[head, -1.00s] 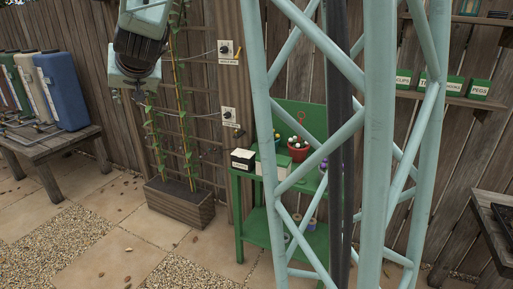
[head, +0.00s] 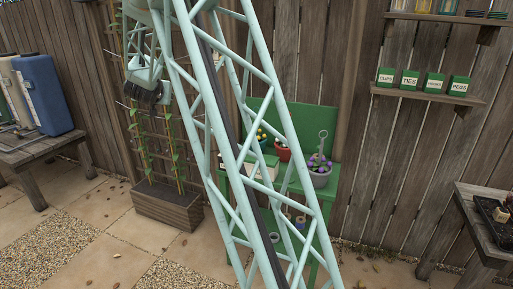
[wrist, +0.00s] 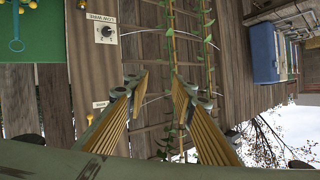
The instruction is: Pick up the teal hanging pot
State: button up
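The teal hanging pot shows only in part. In the wrist view, which is upside down, its teal hook (wrist: 16,45) and yellow flowers lie at the upper left edge; its body is out of frame. In the head view its yellow flowers (head: 261,135) show on the green bench (head: 300,192), and the pot is mostly hidden behind my lattice arm. My gripper (wrist: 160,84) is open and empty, with its fingers apart in front of the fence and trellis. In the head view it (head: 145,97) hangs at upper left, well left of the pot.
A red pot (head: 283,153) and a grey pot (head: 320,178) with purple flowers and a hook stand right of the teal one. A planter box (head: 168,208) with climbing vines stands left of the bench. Labelled boxes (head: 409,80) line a wall shelf. The paving in front is open.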

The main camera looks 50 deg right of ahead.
jog(key=s+d+f+m+g+h, duration=0.25)
jog(key=d+f, duration=0.35)
jog(key=d, duration=0.4)
jog(key=s+d+f+m+g+h, duration=0.1)
jog(key=d+f+m+g+h, duration=0.15)
jog(key=d+f, duration=0.65)
jog(key=s+d+f+m+g+h, duration=0.2)
jog(key=s+d+f+g, duration=0.4)
jog(key=s+d+f, duration=0.4)
jog(key=shift+s+d+m+h, duration=0.4)
jog(key=shift+s+d+h, duration=0.45)
jog(key=shift+d, duration=0.7)
jog(key=shift+d, duration=0.15)
jog(key=shift+s+d+b, duration=0.15)
jog(key=shift+d+b, duration=0.7)
jog(key=shift+d, duration=3.15)
jog(key=shift+s+d+b, duration=0.15)
jog(key=shift+d+b, duration=0.45)
jog(key=shift+d, duration=2.15)
